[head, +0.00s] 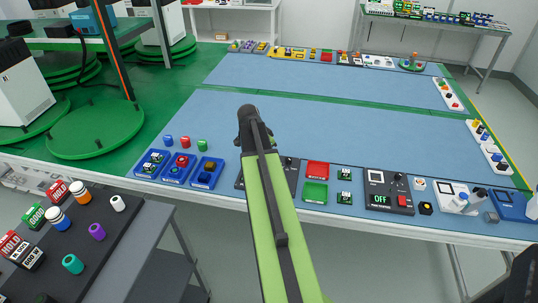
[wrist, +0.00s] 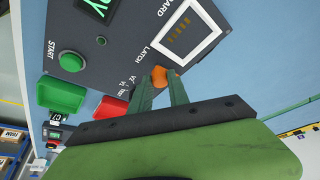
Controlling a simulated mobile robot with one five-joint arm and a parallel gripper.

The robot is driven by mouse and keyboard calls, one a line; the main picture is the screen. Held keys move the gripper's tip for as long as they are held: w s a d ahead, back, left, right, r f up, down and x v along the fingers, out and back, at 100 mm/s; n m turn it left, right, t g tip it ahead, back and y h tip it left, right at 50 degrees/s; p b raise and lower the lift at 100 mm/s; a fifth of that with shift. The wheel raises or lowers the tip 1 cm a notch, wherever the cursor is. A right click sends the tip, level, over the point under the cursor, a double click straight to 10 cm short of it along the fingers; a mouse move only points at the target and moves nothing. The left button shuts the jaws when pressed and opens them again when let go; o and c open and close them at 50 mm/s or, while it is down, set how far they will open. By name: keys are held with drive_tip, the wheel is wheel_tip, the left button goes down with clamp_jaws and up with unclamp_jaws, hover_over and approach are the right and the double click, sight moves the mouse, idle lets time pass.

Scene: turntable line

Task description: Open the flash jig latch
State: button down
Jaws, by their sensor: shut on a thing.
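The flash jig is a dark grey panel (wrist: 115,50) in the wrist view, marked START, LATCH and BOARD. It has a green START button (wrist: 71,61) and a white-framed board nest (wrist: 190,38) with a row of small contacts. An orange latch knob (wrist: 165,77) sits by the LATCH label, at the nest's near corner. My gripper (wrist: 166,80) is shut on this knob, a finger on either side. Whether the latch is open or closed cannot be told. In the head view my arm covers most of the jig (head: 291,163), and my fingers are hidden.
Blue fixtures (head: 207,173) stand to the left. The blue mat (head: 350,130) behind is largely clear.

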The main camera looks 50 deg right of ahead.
drive_tip(key=shift+s+d+m+g, duration=0.2)
drive_tip(key=shift+m+g, duration=0.1)
drive_tip(key=shift+m, duration=0.4)
drive_tip(key=c, duration=1.3)
unclamp_jaws()
drive_tip(key=shift+o, duration=0.2)
drive_tip(key=shift+w+a, duration=0.1)
drive_tip(key=shift+a+r+p, duration=0.1)
drive_tip(key=shift+r+p, duration=0.3)
drive_tip(key=p+v, duration=1.5)
drive_tip(key=v, duration=0.1)
drive_tip(key=shift+a+r, duration=0.15)
drive_tip(key=shift+r, duration=0.15)
